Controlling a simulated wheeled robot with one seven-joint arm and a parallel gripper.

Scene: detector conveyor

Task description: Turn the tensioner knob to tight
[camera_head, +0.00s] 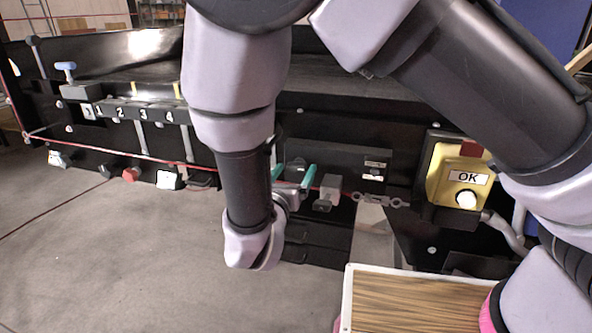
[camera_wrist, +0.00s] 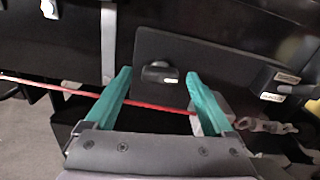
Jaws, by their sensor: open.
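A dark panel (camera_head: 335,156) is mounted on the conveyor's side. In the wrist view, a small dark knob (camera_wrist: 160,73) with a pale mark below it sits on this panel (camera_wrist: 215,62). A second dark fitting (camera_wrist: 280,85) with two pale labels is at the panel's right end; the labels are too small to read. I cannot tell for sure which one is the tensioner knob. My gripper (camera_wrist: 158,74) is open, its two teal fingers pointing at the panel, with the first knob showing between the tips. In the head view my gripper (camera_head: 293,171) is in front of the panel's left part.
A red cord (camera_wrist: 60,89) runs across in front of the panel. A grey block (camera_head: 328,190) and metal links (camera_head: 378,200) are right of my gripper. A yellow OK box (camera_head: 460,178) is further right. A wood-topped surface (camera_head: 420,300) is at the lower right. Floor is open at left.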

